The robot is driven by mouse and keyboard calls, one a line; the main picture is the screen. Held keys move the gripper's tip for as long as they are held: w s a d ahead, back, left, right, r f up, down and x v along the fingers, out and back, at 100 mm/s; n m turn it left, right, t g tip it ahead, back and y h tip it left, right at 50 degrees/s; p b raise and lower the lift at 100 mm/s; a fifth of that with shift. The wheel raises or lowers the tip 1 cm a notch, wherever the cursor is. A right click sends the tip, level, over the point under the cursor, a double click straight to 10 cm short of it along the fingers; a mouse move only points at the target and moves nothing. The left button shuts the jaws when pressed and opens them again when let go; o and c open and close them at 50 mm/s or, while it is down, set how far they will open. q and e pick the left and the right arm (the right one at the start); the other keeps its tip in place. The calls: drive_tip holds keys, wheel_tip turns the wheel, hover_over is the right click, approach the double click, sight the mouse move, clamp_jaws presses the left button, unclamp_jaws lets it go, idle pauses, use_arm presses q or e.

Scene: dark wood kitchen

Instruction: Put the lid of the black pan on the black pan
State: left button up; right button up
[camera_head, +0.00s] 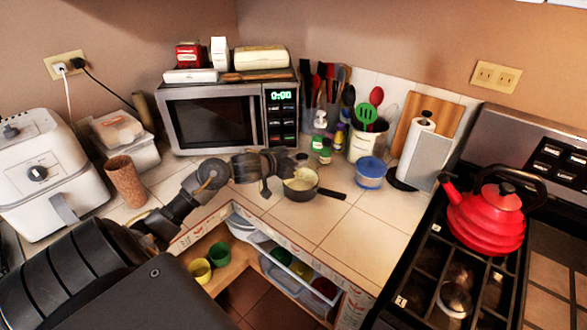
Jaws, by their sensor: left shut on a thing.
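The black pan (313,193) sits on the tiled counter near the inner corner, its handle pointing right. My left gripper (287,167) reaches in from the left, just above the pan's back left side, and is shut on a small pale thing that looks like the lid (302,180). The lid is partly hidden by the gripper and lies over or within the pan's opening. I cannot tell whether it rests on the rim. My right gripper is not in view.
Utensil holders and bottles crowd the corner. An open drawer area with cups (200,271) is below the counter. A red kettle (486,216) is on the stove. The front right counter is clear.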

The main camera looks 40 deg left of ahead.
use_arm(q)
drive_tip(key=shift+f, duration=1.55)
drive_tip(key=shift+f, duration=0.1)
drive_tip(key=shift+f, duration=0.4)
drive_tip(key=o, duration=1.1)
drive_tip(key=shift+c, duration=0.2)
drive_tip(key=shift+r, duration=0.25)
drive_tip(key=v, duration=1.2)
drive_tip(key=shift+r, duration=0.3)
